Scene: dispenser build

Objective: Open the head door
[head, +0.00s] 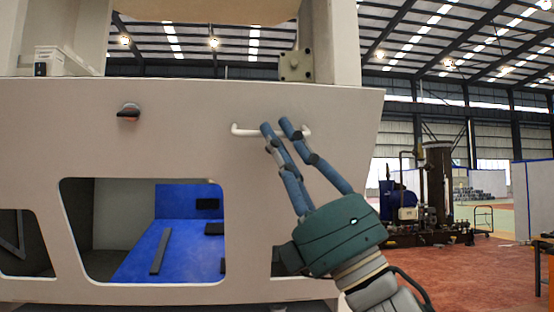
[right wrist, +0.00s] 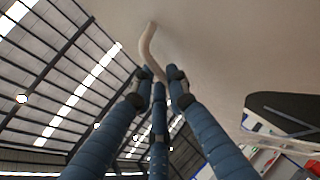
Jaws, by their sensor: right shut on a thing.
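The head door is a large pale grey panel (head: 150,160) across the head view, with a window cut-out at its lower left. A white bar handle (head: 243,130) is fixed near its upper right. My right gripper (head: 276,128) has its blue fingers at this handle and is shut on it. The right wrist view shows the handle (right wrist: 147,42) running down between the fingertips (right wrist: 160,88); part of it is hidden by them. A dark round knob or latch (head: 129,112) sits on the panel left of the handle. My left gripper is not in view.
Through the window lies a blue surface (head: 150,250) with dark bars. A pale post with a grey block (head: 296,66) stands above the panel. Right of the panel is open reddish floor (head: 470,275), with dark machinery (head: 436,190) farther back.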

